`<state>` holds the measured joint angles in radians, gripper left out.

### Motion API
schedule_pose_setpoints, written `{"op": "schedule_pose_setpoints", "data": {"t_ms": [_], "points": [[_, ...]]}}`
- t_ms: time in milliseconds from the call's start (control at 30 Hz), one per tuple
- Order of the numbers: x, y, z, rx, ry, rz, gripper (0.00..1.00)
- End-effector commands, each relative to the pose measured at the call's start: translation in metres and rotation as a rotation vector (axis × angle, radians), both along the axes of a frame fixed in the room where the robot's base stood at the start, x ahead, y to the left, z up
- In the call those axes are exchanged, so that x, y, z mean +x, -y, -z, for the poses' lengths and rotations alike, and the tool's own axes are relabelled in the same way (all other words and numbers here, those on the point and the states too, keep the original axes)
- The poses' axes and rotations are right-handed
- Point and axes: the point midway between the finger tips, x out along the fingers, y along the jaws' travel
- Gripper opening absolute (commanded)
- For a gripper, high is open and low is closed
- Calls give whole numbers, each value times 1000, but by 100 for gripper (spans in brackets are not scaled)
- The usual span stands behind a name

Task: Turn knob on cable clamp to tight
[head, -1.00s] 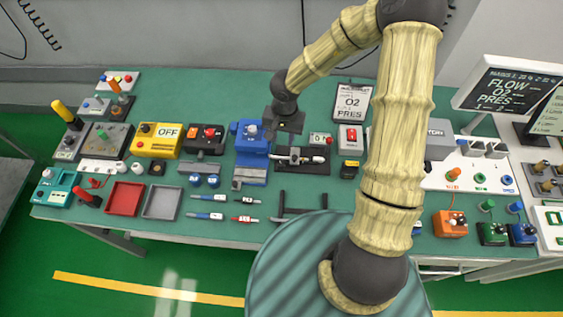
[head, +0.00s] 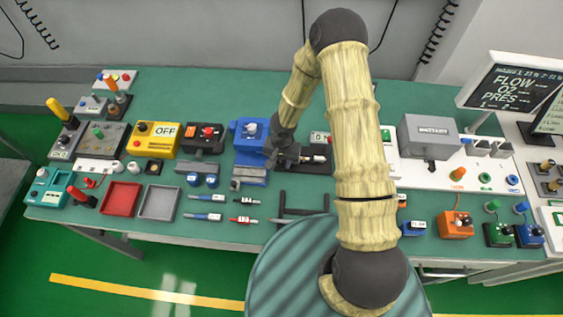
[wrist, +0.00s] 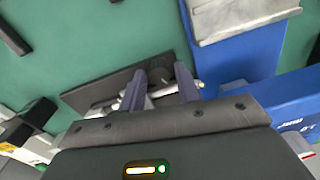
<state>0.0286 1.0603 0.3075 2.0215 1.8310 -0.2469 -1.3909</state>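The cable clamp (head: 318,167) is a black plate with a pale cable-like bar across it, on the green bench right of the blue vise. In the wrist view its black plate (wrist: 92,93) lies beyond my fingers. My gripper (head: 284,159) is low over the clamp's left part, pointing down. In the wrist view the two grey fingers of my gripper (wrist: 161,76) are apart. A dark round knob (wrist: 160,76) shows between or just beyond the fingertips; I cannot tell whether they touch it. My arm hides much of the clamp in the head view.
The blue vise (head: 250,137) stands close on the left of my gripper; its blue body (wrist: 245,55) also fills the right of the wrist view. A grey box (head: 430,135) is to the right.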

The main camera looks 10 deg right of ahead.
Motion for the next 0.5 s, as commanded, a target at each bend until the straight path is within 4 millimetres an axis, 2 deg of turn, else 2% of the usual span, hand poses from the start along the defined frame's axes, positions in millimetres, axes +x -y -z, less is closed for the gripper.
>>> {"op": "schedule_pose_setpoints", "data": {"t_ms": [267,433,500], "points": [[0,1,2,0,0,2,33],[0,-2,1,-1,0,-4,1],[-1,-2,1,-1,0,-5,1]]}}
